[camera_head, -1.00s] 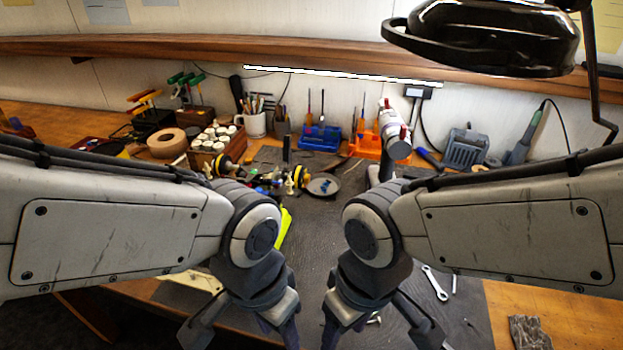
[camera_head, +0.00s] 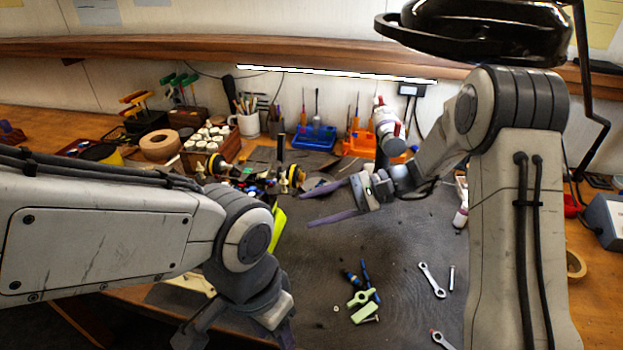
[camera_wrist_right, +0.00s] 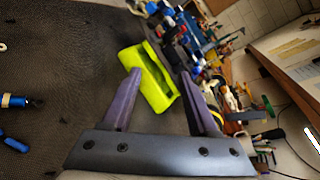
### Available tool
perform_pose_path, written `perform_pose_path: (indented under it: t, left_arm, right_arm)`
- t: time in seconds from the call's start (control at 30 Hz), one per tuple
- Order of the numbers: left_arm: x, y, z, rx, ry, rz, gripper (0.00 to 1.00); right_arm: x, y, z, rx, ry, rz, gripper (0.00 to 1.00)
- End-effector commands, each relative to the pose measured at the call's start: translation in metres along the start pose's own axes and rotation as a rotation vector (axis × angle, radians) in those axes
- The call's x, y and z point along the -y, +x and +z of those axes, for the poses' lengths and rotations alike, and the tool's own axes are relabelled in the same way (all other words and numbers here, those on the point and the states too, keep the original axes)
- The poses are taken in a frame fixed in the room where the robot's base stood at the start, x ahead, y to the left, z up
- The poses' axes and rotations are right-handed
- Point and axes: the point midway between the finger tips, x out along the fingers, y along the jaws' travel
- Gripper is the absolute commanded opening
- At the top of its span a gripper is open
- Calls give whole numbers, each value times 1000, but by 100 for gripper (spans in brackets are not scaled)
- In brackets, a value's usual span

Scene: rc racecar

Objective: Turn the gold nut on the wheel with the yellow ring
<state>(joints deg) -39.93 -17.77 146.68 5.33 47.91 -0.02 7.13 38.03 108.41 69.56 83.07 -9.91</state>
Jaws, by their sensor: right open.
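The RC car (camera_head: 255,180) stands on the dark mat beyond my left arm, partly hidden by it. Its wheel with a yellow ring (camera_head: 296,175) faces toward me on the right side; another yellow-marked wheel (camera_head: 214,165) shows at left. The gold nut is too small to make out surely. My right gripper (camera_head: 307,209) is open and empty, fingers pointing left, in front of and right of the car. In the right wrist view, its fingers (camera_wrist_right: 160,76) frame a yellow-green shell (camera_wrist_right: 147,85), with the car (camera_wrist_right: 180,30) beyond. My left gripper (camera_head: 275,335) is cut off at the bottom edge.
Wrenches (camera_head: 432,280), a pale green part (camera_head: 361,298) and a blue tool (camera_head: 370,280) lie on the mat (camera_head: 420,235). Behind stand a box of white-capped jars (camera_head: 225,150), a mug (camera_head: 247,125) and an orange holder (camera_head: 360,145). A black lamp (camera_head: 480,30) hangs above right.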

Motion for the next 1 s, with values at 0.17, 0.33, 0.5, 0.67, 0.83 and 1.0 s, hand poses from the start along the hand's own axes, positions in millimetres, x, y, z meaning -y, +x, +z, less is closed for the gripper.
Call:
perform_pose_path:
  t: [0.17,0.33,0.5,0.67,0.83,1.0]
  left_arm:
    - [0,3,0,0,0,0,50]
    - [0,3,0,0,0,0,50]
    - [0,-2,0,0,0,0,50]
    - [-1,-10,0,0,0,0,50]
    - [-1,-17,-1,0,0,0,50]
    - [-2,-22,-1,0,0,0,50]
  right_arm:
    - [22,-62,-65,-16,70,-324,60]
    - [29,-92,-88,-27,80,-462,60]
    - [37,-81,-89,-26,79,-472,60]
    - [51,-54,-89,-25,80,-469,60]
    - [65,-26,-91,-26,80,-469,60]
    - [73,-8,-93,-27,80,-469,60]
